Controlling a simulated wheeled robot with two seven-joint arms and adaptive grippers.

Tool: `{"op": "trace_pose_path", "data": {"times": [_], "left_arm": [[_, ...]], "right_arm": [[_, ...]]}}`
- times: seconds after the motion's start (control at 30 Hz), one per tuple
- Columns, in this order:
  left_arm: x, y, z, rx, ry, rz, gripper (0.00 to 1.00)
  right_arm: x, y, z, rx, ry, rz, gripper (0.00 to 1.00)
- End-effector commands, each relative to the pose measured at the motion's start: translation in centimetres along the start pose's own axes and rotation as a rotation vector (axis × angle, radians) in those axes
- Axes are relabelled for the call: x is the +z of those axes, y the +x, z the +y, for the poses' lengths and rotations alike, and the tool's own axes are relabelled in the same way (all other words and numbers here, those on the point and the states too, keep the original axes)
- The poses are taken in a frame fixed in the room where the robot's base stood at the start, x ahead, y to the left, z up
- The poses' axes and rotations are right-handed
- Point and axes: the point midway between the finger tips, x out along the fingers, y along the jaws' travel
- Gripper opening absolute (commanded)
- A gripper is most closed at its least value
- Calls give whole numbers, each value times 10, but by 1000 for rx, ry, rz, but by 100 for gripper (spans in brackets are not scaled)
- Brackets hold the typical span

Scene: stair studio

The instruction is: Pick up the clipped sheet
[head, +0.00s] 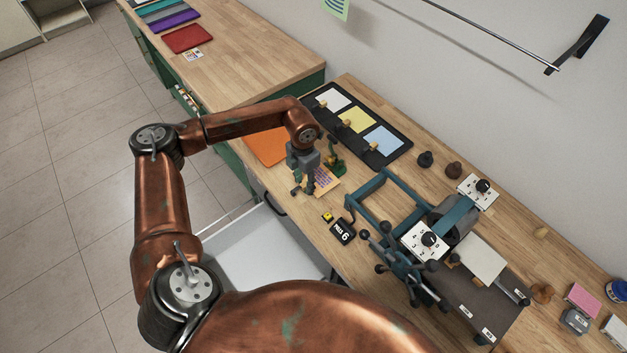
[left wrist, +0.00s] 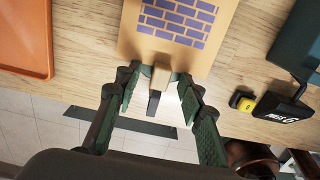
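The clipped sheet is a tan card (left wrist: 180,22) with a purple brick pattern, lying at the bench's front edge. A wooden clip (left wrist: 160,77) sits on its near edge, with a dark tail below it. The sheet (head: 326,181) shows partly behind my left gripper (head: 306,190) in the head view. In the left wrist view my left gripper (left wrist: 158,88) is open, its green-padded fingers on either side of the clip with a gap at each side. It holds nothing. My right gripper is out of view.
An orange tray (head: 266,148) lies left of the sheet. A black timer (head: 342,232) and a small yellow block (head: 327,217) lie nearby. A teal press (head: 385,208) stands to the right. An open white drawer (head: 262,250) juts out below the bench.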

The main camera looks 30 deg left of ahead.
Motion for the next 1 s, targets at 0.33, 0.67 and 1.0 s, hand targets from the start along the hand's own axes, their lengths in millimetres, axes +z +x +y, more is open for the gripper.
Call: {"op": "trace_pose_path", "data": {"times": [0.33, 0.67, 1.0], "left_arm": [[0, -1, 0, 0, 0, -1, 24], [0, -1, 0, 0, 0, -1, 5], [1, -7, 0, 0, 0, -3, 5]], "right_arm": [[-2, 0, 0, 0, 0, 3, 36], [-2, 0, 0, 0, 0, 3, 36], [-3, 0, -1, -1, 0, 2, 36]]}}
